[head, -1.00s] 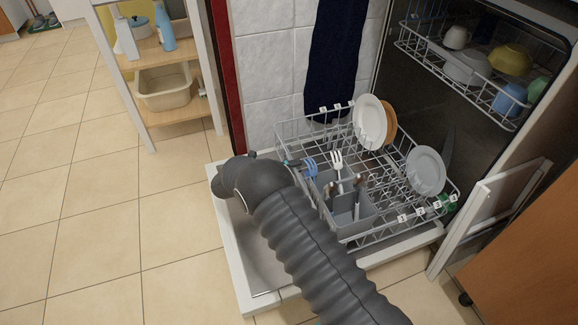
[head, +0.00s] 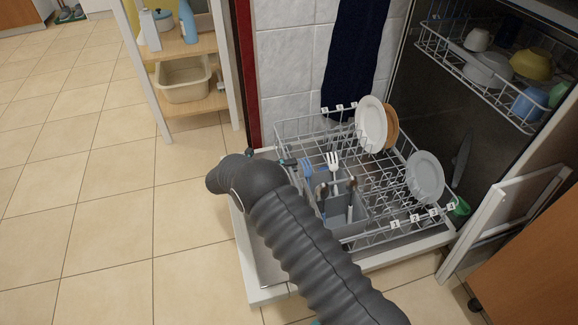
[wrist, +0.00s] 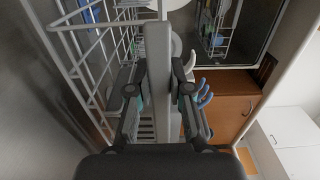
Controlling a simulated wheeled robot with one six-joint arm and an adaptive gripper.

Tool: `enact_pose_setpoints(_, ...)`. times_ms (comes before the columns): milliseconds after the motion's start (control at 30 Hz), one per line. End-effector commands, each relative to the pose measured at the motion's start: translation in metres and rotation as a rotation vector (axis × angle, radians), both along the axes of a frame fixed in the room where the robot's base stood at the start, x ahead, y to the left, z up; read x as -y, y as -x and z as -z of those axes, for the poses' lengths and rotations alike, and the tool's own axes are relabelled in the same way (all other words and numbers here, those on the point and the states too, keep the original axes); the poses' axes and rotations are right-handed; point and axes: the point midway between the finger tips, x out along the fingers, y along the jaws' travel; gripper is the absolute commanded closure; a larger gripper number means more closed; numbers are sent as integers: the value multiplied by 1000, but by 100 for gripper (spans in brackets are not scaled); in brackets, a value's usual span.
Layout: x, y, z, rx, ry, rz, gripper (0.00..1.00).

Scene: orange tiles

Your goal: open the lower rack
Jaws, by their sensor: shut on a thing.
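The lower rack (head: 385,232) is a light wire rack out over the open dishwasher door (head: 270,290). It holds white plates (head: 426,176), an orange plate and a grey cutlery basket (head: 345,226) with utensils. My gripper (wrist: 159,85) is shut on a grey bar (wrist: 158,40) at the near side of the rack. The rack's wires show at left in the wrist view (wrist: 90,60). In the head view my dark arm covers most of the gripper and hides its hold.
The upper rack (head: 480,80) with cups and bowls sits inside the dishwasher. A shelf unit with a beige tub (head: 185,85) stands at left. A white panel (head: 500,215) and brown cabinet (head: 545,270) are at right. The tiled floor (head: 95,210) at left is clear.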

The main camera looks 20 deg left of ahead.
Motion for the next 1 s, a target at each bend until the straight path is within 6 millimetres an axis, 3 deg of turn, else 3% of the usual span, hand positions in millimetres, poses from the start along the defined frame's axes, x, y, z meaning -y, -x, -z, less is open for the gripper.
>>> enact_pose_setpoints(33, 0, 0, 1, -3, 0, -1, 100)
enact_pose_setpoints(67, 0, 0, 1, -3, 0, -1, 73)
enact_pose_setpoints(100, 0, 0, 1, -3, 0, -1, 63)
enact_pose_setpoints(167, 0, 0, 1, -1, 0, -2, 54)
enact_pose_setpoints(567, -7, 5, 1, 0, 0, -4, 54)
enact_pose_setpoints(1000, -71, 52, 2, 0, 0, -5, 54)
